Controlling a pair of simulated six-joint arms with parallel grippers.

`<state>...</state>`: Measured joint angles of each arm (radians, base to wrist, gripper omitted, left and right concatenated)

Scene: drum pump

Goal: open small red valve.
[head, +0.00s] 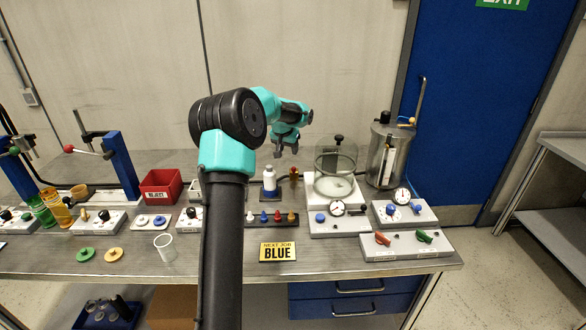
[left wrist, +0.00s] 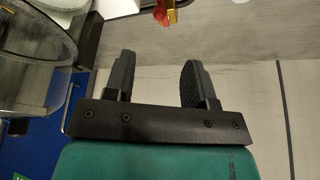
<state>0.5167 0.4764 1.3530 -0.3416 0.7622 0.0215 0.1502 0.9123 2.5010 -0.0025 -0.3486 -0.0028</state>
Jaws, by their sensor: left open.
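A small brass fitting with a red part (left wrist: 162,14) shows at the top edge of the left wrist view, partly cut off. It appears to be the small brown-gold fitting (head: 294,173) left of the glass vessel in the head view. A red lever handle (head: 382,239) also sits on the front right grey block. I cannot tell for sure which is the small red valve. My left gripper (head: 287,152) is open and empty above and behind the brass fitting, apart from it. Its two black fingers (left wrist: 157,65) show spread in the left wrist view. My right gripper is not in view.
The glass vessel (head: 335,170) stands close right of the gripper; its rim (left wrist: 70,45) shows in the left wrist view. A steel drum (head: 390,160) is farther right. A white-and-blue bottle (head: 269,181) stands left of the brass fitting. A yellow sign (head: 277,252) lies in front.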

